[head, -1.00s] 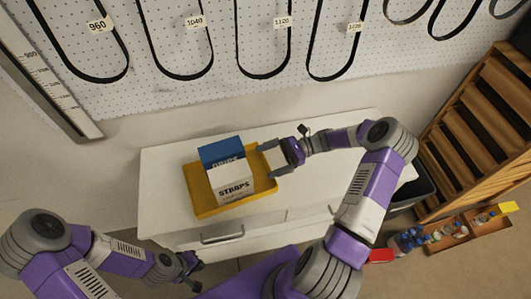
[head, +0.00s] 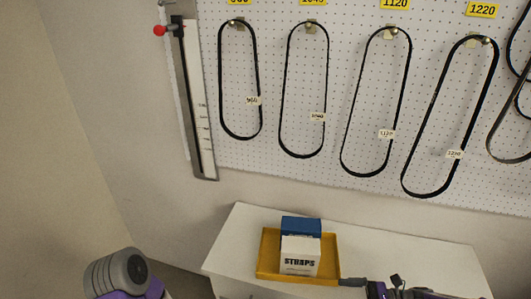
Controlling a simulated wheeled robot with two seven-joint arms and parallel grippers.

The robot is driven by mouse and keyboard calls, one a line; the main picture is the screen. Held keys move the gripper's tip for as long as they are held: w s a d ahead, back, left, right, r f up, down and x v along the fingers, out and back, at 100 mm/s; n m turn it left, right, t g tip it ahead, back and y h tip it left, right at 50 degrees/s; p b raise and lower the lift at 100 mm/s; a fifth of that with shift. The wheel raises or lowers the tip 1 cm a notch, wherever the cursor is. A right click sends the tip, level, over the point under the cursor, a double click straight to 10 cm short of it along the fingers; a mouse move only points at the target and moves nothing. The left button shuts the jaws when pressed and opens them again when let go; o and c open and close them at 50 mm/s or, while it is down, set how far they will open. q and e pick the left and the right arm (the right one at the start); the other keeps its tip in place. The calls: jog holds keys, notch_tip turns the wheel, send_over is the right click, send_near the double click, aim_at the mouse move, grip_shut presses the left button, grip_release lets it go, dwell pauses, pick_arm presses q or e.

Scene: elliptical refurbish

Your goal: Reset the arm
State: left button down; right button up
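My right gripper (head: 355,283) shows at the bottom edge of the head view, beside the right end of the yellow tray (head: 268,262). One dark finger points left towards the tray. It stands off to the upper side of the hand, as in an open gripper; the other finger is cut off by the frame. I see nothing held. Whether the finger touches the tray I cannot tell. Only a grey and purple joint of my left arm (head: 118,275) shows at the lower left; its gripper is out of view.
The tray stands on a white cabinet top (head: 228,252) and holds a white STRAPS box (head: 300,258) and a blue box (head: 301,226) behind it. Black belts (head: 256,75) hang on a pegboard (head: 270,165) beside a ruled metal gauge (head: 197,115). The cabinet top behind the tray is clear.

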jog(key=a+f+n+g+h, duration=0.2)
jog(key=a+f+h, duration=0.1)
jog(key=a+f, duration=0.45)
pick_arm(q)
jog(key=shift+w+f+b, duration=0.3)
jog(key=shift+f+b, duration=0.5)
jog(key=shift+f, duration=0.05)
jog(key=shift+w+f+b, duration=0.25)
jog(key=shift+f+b, duration=0.5)
jog(key=shift+f, duration=0.1)
pick_arm(e)
jog(key=s+a+f+n+h, duration=0.3)
jog(key=s+f+n+h, duration=0.2)
jog(key=s+f+n, duration=0.1)
jog(key=s+a+f+n+h, duration=0.4)
jog(key=s+f+n+h, duration=0.1)
jog(key=f+n, duration=0.3)
jog(key=shift+s+a+f+n+t, duration=0.15)
jog(key=shift+s+f+n+t, duration=0.15)
jog(key=shift+s, duration=0.5)
